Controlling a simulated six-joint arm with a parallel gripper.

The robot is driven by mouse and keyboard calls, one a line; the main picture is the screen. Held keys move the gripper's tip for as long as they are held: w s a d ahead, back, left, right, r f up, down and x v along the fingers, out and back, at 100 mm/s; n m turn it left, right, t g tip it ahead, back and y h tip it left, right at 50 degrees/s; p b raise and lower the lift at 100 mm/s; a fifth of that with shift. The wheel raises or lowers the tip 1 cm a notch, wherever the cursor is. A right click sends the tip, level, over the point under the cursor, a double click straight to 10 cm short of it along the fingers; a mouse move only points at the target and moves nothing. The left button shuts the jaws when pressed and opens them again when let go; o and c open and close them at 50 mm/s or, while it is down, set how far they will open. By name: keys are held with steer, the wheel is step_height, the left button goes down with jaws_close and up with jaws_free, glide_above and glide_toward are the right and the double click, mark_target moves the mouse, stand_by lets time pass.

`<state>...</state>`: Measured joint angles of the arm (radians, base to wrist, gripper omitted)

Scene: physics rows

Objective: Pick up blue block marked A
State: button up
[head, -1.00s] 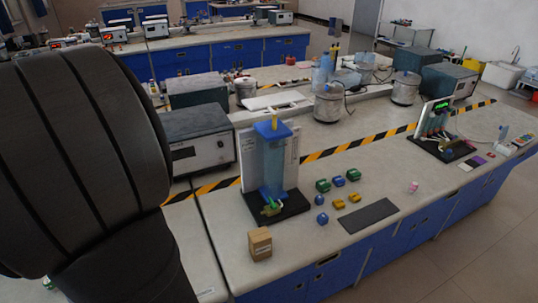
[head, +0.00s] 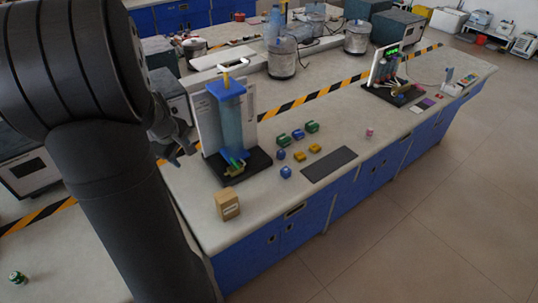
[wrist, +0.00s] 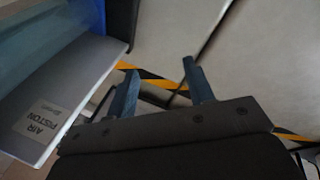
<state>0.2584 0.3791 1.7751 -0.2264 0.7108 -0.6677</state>
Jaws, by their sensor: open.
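Several small blocks sit in a cluster on the lab bench (head: 400,125). Three are blue: one at the back (head: 298,135), one at the left (head: 281,154) and one nearest the front (head: 286,172). Their letters are too small to read, so I cannot tell which is marked A. My gripper (head: 183,157) is left of the air piston stand in the head view, well apart from the blocks. In the wrist view my gripper (wrist: 159,68) is open with nothing between its fingers, and no block shows there.
The air piston apparatus (head: 232,125) stands between my gripper and the blocks; its labelled panel (wrist: 65,95) is close in the wrist view. Green blocks (head: 312,127) and yellow blocks (head: 315,148) sit among the blue ones. A dark mat (head: 329,164) and a cardboard box (head: 228,204) are nearby.

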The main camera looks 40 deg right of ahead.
steer(key=s+d+f+n+g, duration=0.1)
steer(key=s+d+n, duration=0.15)
steer(key=d, duration=0.75)
steer(key=s+d+f+n+g, duration=0.15)
steer(key=s+d, duration=0.25)
steer(key=d, duration=0.6)
steer(key=n+h, duration=0.2)
steer(key=n, duration=0.6)
glide_toward(280, 152)
steer(key=x, duration=0.9)
steer(key=shift+d+f, duration=0.2)
steer(key=shift+f, duration=0.1)
steer(key=c, duration=1)
steer(key=shift+r, duration=0.1)
steer(key=shift+c, duration=0.2)
